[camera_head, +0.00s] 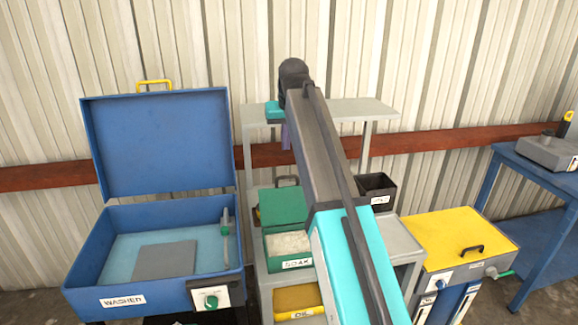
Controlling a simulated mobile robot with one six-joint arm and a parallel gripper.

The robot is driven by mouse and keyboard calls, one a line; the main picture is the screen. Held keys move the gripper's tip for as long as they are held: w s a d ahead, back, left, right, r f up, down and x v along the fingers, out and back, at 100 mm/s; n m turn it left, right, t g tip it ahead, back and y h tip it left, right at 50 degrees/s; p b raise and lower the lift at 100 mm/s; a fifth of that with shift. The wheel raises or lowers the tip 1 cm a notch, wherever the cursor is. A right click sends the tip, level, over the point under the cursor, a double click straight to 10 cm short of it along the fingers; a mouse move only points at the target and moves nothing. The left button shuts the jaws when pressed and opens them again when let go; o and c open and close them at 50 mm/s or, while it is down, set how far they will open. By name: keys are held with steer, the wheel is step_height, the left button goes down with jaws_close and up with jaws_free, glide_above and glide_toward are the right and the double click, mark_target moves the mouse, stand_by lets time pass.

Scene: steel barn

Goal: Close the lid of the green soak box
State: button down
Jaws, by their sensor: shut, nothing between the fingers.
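The green soak box (273,250), labelled SOAK, stands on the grey stand near the middle of the picture. Its green lid (283,206) is open and stands up at the back of the box, with a dark handle at its top edge. Pale grey contents (289,244) show inside. My arm crosses in front and covers the right side of the box and lid. My gripper is hidden behind the arm, so its distance from the lid cannot be told.
The blue washer (85,265) stands open at left, its lid upright. A yellow-topped box (455,235) and a blue table (535,170) are at right. A black bin (377,186) stands right of my arm. A yellow OIL tray (297,299) is below the soak box.

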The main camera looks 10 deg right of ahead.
steer(key=shift+s+r, duration=0.1)
step_height(320, 180, down, 10)
steer(key=p, duration=0.4)
steer(key=shift+r+p, duration=0.2)
steer(key=shift+p, duration=0.1)
stand_by(0.8)
stand_by(0.5)
